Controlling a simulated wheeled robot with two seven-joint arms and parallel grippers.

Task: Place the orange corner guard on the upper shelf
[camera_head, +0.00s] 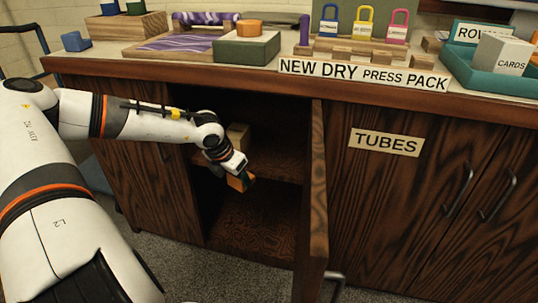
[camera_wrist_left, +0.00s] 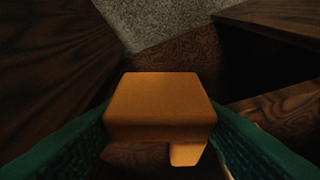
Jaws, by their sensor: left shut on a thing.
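My left gripper (camera_head: 238,174) is shut on the orange corner guard (camera_head: 241,183), at the opening of the cabinet. In the left wrist view the guard (camera_wrist_left: 160,100) sits between the green finger pads, with a smaller orange part showing below its main face. The upper shelf (camera_head: 275,165) is the wooden board across the dark cabinet. In the head view the guard overlaps the line of the shelf's front edge; I cannot tell whether it touches the shelf. My right gripper is not in view.
A tan block (camera_head: 238,134) stands on the upper shelf behind my left wrist. The open cabinet door (camera_head: 313,190) juts out at the right of the opening. The lower compartment floor (camera_head: 255,235) looks bare. The countertop (camera_head: 200,65) overhangs above, holding several items.

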